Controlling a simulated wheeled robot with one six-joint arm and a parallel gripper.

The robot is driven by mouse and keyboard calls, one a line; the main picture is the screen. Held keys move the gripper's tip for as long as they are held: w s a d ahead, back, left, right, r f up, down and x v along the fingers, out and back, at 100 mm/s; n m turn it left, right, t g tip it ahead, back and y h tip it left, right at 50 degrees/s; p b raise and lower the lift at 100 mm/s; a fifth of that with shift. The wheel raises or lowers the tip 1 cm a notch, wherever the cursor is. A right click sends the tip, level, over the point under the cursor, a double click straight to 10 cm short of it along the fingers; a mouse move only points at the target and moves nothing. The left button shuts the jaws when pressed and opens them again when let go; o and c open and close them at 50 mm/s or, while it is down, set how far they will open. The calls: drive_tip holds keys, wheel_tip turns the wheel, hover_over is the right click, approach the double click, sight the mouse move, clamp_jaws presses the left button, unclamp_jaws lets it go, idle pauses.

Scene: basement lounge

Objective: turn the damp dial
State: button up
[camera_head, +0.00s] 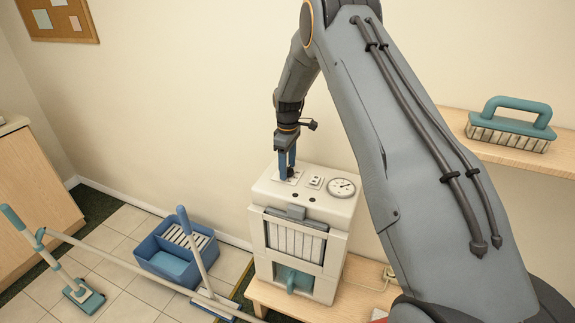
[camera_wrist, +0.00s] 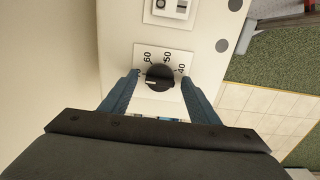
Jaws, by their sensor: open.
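The damp dial is a round black knob (camera_wrist: 159,77) with a pale pointer mark, on a white plate with numbers such as 40, 50 and 60. It sits on top of a white dehumidifier-like machine (camera_head: 265,191), at the left of its top panel in the head view. My gripper (camera_head: 287,168) points down at the dial from above. In the wrist view its two blue fingers (camera_wrist: 159,88) stand apart, one on each side of the knob. I cannot tell whether they touch it. In the head view the fingers mostly hide the dial.
A round gauge (camera_head: 341,187) and a small switch plate (camera_head: 315,182) sit beside the dial. The machine stands on a low wooden bench (camera_head: 264,293). A blue bucket (camera_head: 160,260) and mops stand on the left. A brush (camera_head: 511,122) lies on a shelf at right.

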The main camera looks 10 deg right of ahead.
drive_tip(key=c, duration=1.1)
drive_tip(key=shift+m+b, duration=0.4)
drive_tip(key=shift+b, duration=0.1)
drive_tip(key=m+b, duration=0.3)
drive_tip(key=m, duration=0.1)
drive_tip(key=shift+w, duration=0.1)
drive_tip(key=m+b, duration=0.2)
drive_tip(key=m, duration=0.2)
drive_tip(key=shift+m+b, duration=0.3)
drive_tip(key=shift+m, duration=0.1)
drive_tip(key=o, duration=1.1)
